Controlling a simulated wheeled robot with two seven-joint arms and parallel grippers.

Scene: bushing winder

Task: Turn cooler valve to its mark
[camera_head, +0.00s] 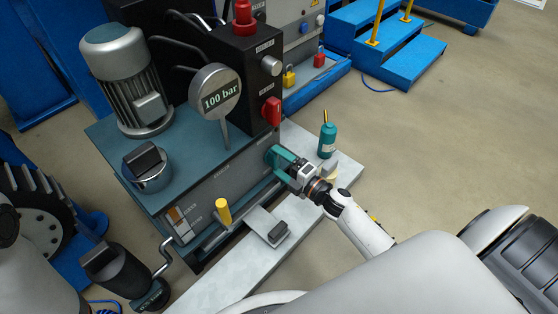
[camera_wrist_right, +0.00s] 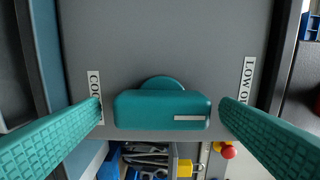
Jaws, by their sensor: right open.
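The cooler valve shows in the right wrist view as a teal bar handle (camera_wrist_right: 162,108) on a round hub, on a grey panel. The bar lies crosswise in that view, with a white stripe near its right end. A label beginning "COO" (camera_wrist_right: 94,97) is partly hidden behind the left finger. My right gripper (camera_wrist_right: 160,112) is open, with one teal finger off each end of the bar and a small gap visible on both sides. In the head view my right gripper (camera_head: 277,158) is at the front face of the power unit and hides the valve.
A red knob (camera_head: 271,112) and a 100 bar gauge (camera_head: 215,92) are above the gripper. A teal bottle (camera_head: 327,141) stands to its right on the pale slab (camera_head: 345,171). A yellow-handled lever (camera_head: 222,212) is to the left. Open floor lies to the right.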

